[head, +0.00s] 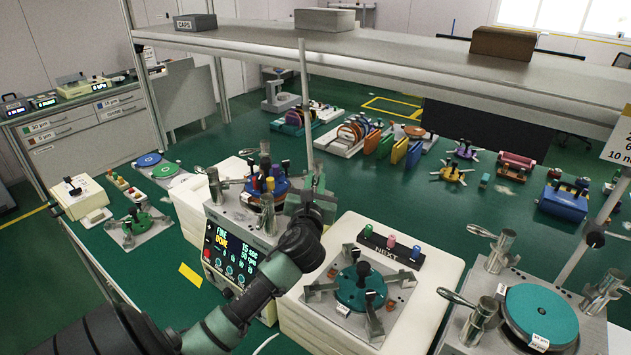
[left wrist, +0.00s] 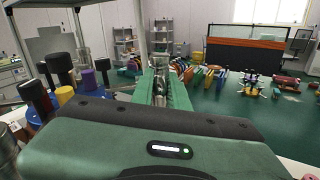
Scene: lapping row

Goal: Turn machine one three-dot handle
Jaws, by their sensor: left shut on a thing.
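A lapping machine (head: 240,262) with a lit screen reading "FINE", "DONE", "15 sec", "50 rpm" stands left of centre. Metal posts with lever handles stand around its top, one of them a post (head: 214,184) at the left. A blue plate (head: 258,192) with dark, red and yellow knobs sits between the posts. My left gripper (head: 312,192) is at the right side of this machine top, shut on a metal handle (left wrist: 181,68) that its fingers mostly hide. In the left wrist view the green fingers (left wrist: 163,88) point away. I cannot make out any dots. My right gripper is not in view.
A second machine (head: 541,318) with a teal disc and lever posts is at the lower right. A "NEXT" stand (head: 390,250) and a teal fixture (head: 360,287) sit on the white block between. A long grey shelf (head: 400,55) hangs above the green bench.

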